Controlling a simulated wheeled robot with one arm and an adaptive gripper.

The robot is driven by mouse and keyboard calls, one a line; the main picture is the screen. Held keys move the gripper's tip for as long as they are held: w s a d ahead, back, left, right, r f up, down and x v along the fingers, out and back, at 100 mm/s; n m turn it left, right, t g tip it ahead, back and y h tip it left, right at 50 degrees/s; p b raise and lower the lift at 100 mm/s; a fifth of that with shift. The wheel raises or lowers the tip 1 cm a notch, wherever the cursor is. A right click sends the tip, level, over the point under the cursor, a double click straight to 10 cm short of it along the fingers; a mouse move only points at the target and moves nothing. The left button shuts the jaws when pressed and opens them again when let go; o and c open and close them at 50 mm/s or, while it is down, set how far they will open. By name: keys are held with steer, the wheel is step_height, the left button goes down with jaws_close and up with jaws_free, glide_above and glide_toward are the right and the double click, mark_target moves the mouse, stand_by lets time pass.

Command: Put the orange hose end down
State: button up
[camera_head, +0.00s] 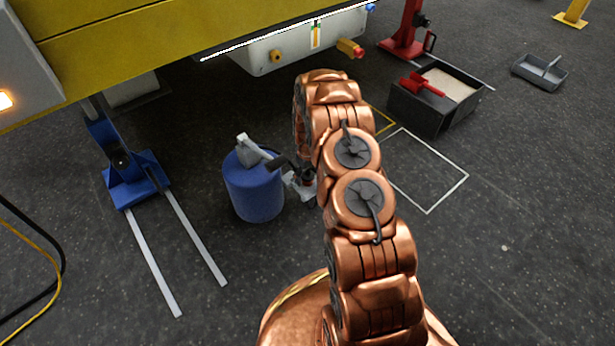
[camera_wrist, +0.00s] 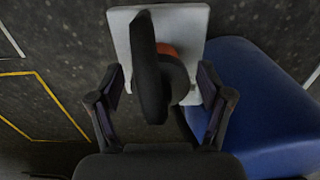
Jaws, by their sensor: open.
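In the wrist view, a dark, rounded part (camera_wrist: 148,70) with a small orange patch (camera_wrist: 167,49) lies against a light grey plate (camera_wrist: 190,22). I take the orange patch to be the orange hose end, mostly hidden by the dark part. My gripper (camera_wrist: 160,100) is open, with one finger on each side of the dark part; I cannot tell if they touch it. In the head view, my gripper (camera_head: 303,178) is low beside the blue drum (camera_head: 253,192), partly hidden by my arm. A light grey piece (camera_head: 247,150) is at the drum's top.
A blue stand (camera_head: 130,165) with two long legs is left of the drum. A yellow boom (camera_head: 150,40) and a grey box (camera_head: 290,50) with orange fittings hang above. A dark bin (camera_head: 428,108) of pale material is right. A white floor outline (camera_head: 428,170) is empty.

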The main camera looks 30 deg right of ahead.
step_height(320, 180, up, 11)
steer(key=p, duration=0.3)
steer(key=shift+r, duration=0.1)
steer(key=shift+r, duration=0.1)
step_height(320, 180, up, 20)
steer(key=p, duration=0.9)
glide_above(308, 171)
steer(key=s+a, duration=0.3)
steer(key=a, duration=0.4)
steer(key=s+a+r+p, duration=0.3)
steer(key=s+r, duration=0.1)
steer(key=r, duration=0.4)
steer(key=s+a+r+p, duration=0.2)
steer(key=s+r+p, duration=0.2)
steer(key=r, duration=0.4)
steer(key=s+a+r+p, duration=0.3)
steer(key=s+r, duration=0.1)
steer(key=r, duration=0.4)
steer(key=s+a+r+g+p, duration=0.1)
steer(key=s+a+r+p, duration=0.2)
steer(key=s+r+p, duration=0.5)
steer(key=s+a+r+m+p, duration=0.1)
steer(key=s+a+r+p, duration=0.2)
steer(key=s+r+p, duration=0.6)
steer(key=shift+s+r+m+g, duration=0.3)
steer(key=shift+s+r+g, duration=0.1)
steer(key=shift+s+r, duration=4)
steer(key=shift+s+a+f, duration=0.1)
steer(key=shift+s+f, duration=0.3)
steer(key=shift+f, duration=0.05)
